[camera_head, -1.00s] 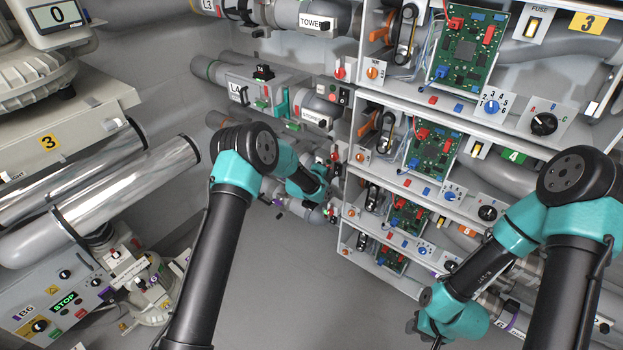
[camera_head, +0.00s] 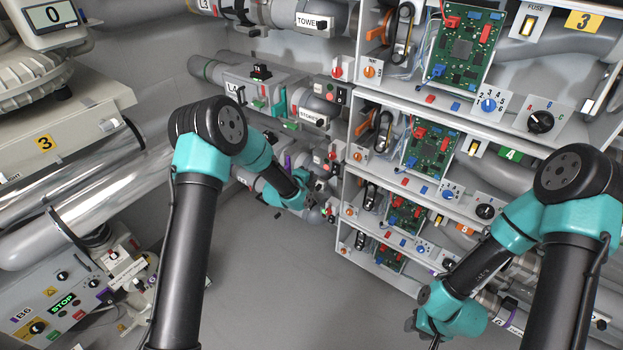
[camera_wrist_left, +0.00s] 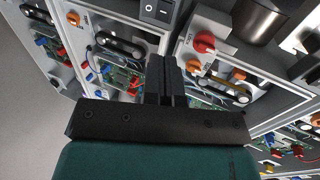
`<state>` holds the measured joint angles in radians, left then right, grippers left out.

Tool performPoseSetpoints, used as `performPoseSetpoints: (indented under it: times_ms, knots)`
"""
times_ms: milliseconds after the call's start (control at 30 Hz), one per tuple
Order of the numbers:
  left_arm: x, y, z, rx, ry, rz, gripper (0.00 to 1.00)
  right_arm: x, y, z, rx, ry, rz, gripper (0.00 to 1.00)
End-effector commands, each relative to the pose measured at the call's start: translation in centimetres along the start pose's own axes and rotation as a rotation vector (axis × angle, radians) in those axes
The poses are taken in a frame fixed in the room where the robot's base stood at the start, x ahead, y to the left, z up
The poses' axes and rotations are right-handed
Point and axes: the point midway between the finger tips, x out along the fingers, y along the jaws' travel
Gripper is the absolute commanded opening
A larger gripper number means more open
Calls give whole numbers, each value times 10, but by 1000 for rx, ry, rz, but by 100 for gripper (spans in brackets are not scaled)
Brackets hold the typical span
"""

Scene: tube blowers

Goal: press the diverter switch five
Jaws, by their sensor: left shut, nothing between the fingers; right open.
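My left gripper (camera_head: 296,201) is by the pipes left of the shelf unit; its fingertips are too small to make out in the head view. In the left wrist view the gripper (camera_wrist_left: 164,68) is shut and empty, its dark fingers pointing at the panels. I cannot tell which diverter switch is number five; no such label is readable. My right gripper (camera_head: 428,333) is at the lower right, small and partly hidden by its wrist.
The shelf unit (camera_head: 420,101) carries circuit boards (camera_head: 463,47), knobs and small switches on several levels. A red knob (camera_wrist_left: 204,42) is right of my left fingers. The grey floor (camera_head: 280,290) between the arms is clear.

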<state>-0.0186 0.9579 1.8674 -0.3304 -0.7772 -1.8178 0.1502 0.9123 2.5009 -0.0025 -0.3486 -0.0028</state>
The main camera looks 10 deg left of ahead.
Motion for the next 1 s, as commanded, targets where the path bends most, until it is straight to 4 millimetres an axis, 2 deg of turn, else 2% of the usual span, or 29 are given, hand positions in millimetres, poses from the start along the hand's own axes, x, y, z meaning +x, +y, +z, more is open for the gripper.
performPoseSetpoints:
  times_ms: [167,567,767,1000]
  knots:
    - [3,16,-3,0,2,28,0,0,0,0,0,0,0,43]
    - [7,16,-3,0,1,28,0,0,0,0,0,0,0,43]
    - [28,17,-3,0,1,28,0,0,0,0,0,0,0,43]
    - [65,17,-4,1,1,27,0,0,0,0,0,0,0,43]
